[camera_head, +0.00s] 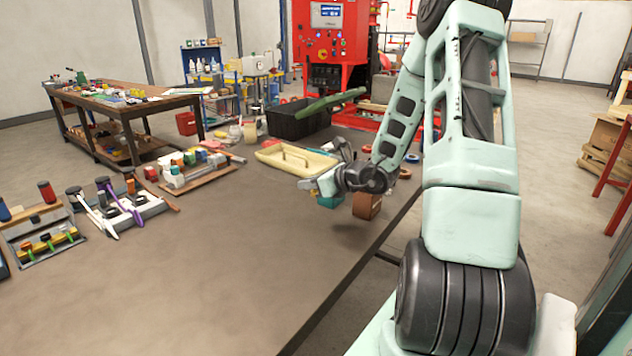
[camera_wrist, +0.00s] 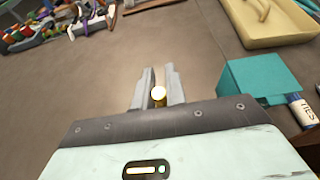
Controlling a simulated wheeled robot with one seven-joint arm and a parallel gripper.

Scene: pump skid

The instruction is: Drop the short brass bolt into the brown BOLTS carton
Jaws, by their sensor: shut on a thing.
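My gripper (camera_wrist: 158,88) is shut on the short brass bolt (camera_wrist: 159,95), whose pale round end and yellow body show between the fingers in the wrist view. In the head view, my gripper (camera_head: 306,185) is held above the table and the bolt cannot be made out. A brown carton (camera_head: 367,206) stands near the table's right edge, below my wrist and partly hidden by it. No lettering on it can be read. In the wrist view, only a brown sliver shows at the lower right edge. The gripper is to the left of the carton.
A teal box (camera_wrist: 258,88) stands just right of my gripper, with a labelled cylinder (camera_wrist: 301,112) beside it. A cream tray (camera_head: 294,158) and a black crate (camera_head: 300,120) lie behind. Tool racks (camera_head: 120,207) line the left. The middle of the table is clear.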

